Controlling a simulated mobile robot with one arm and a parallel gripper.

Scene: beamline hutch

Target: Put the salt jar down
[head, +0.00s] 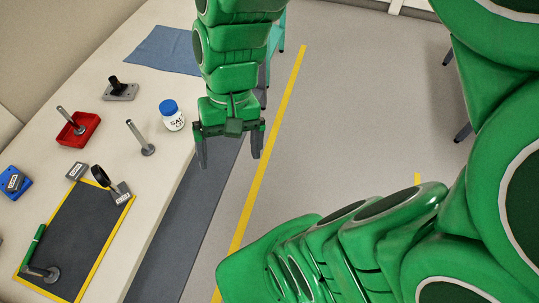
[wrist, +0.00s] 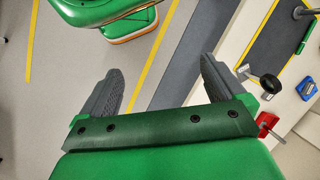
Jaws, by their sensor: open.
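The salt jar (head: 171,115) is a small white jar with a blue lid and a dark label. It stands upright on the white table (head: 161,178), close to the table's edge, in the head view. My gripper (head: 228,156) is open and empty, just right of the jar and past the table edge, over the floor. The jar and gripper are apart. In the wrist view my open fingers (wrist: 160,95) have only floor and a dark strip between them. I cannot see the jar in the wrist view.
Near the jar are a grey post (head: 140,138), a red tray (head: 77,130), a dark mount (head: 119,90) and a blue cloth (head: 155,50). A yellow-edged dark mat (head: 75,240) lies at the front left. The table is bare just below the jar.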

